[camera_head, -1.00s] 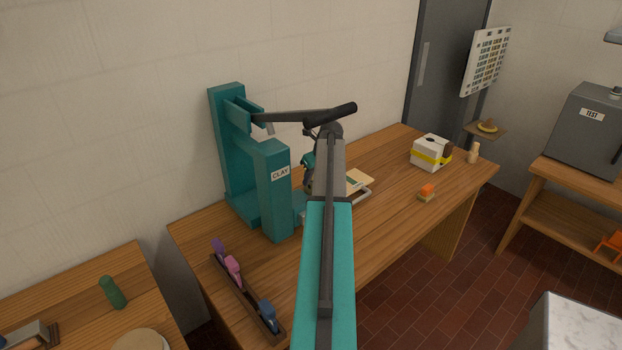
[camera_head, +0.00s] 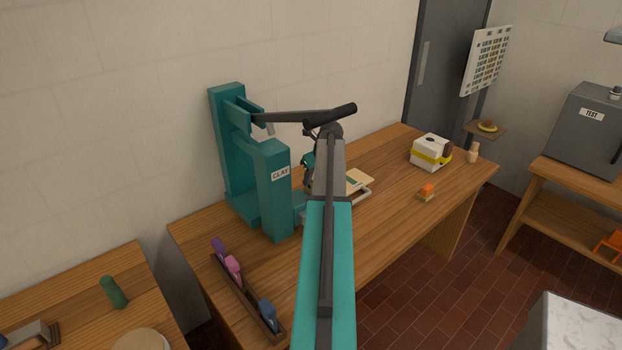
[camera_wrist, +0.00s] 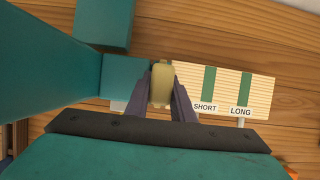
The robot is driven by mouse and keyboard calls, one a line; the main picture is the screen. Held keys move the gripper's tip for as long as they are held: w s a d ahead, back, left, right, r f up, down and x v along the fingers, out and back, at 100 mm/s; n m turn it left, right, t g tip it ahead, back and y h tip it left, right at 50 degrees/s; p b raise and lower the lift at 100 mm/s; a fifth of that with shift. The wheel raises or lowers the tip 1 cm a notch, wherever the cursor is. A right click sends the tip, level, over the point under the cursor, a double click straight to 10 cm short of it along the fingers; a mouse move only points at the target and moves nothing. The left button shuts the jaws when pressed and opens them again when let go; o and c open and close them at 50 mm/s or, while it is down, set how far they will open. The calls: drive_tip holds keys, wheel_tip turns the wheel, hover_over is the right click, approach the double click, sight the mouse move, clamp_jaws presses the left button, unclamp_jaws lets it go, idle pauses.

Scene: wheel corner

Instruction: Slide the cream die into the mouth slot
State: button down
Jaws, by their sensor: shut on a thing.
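My gripper (camera_wrist: 162,88) is shut on the cream die (camera_wrist: 162,72), which shows as a pale yellowish piece between the dark fingers in the wrist view. The teal press (camera_head: 273,190), labelled CLAY, stands on the bench in the head view, with a dark-gripped lever at its top. In the wrist view, a teal block (camera_wrist: 127,77) of the press lies just left of the die; I cannot tell whether they touch. The mouth slot cannot be made out. In the head view, my arm hides the die and most of the gripper.
A pale board (camera_wrist: 258,92) marked SHORT and LONG lies right of the die. A dark rack (camera_head: 246,297) with purple, pink and blue pieces stands at the bench's front left.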

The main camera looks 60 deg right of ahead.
sight(310, 184)
drive_tip(key=shift+f+b, duration=0.4)
drive_tip(key=shift+f, duration=1.1)
idle(0.4)
drive_tip(key=c, duration=1.5)
unclamp_jaws()
drive_tip(key=shift+o, duration=0.2)
drive_tip(key=shift+a+f, duration=0.1)
drive_tip(key=shift+a, duration=0.1)
drive_tip(key=b+v, duration=0.3)
drive_tip(key=v, duration=1.1)
drive_tip(key=shift+d+b, duration=0.3)
drive_tip(key=shift+d, duration=0.05)
drive_tip(key=shift+s, duration=0.15)
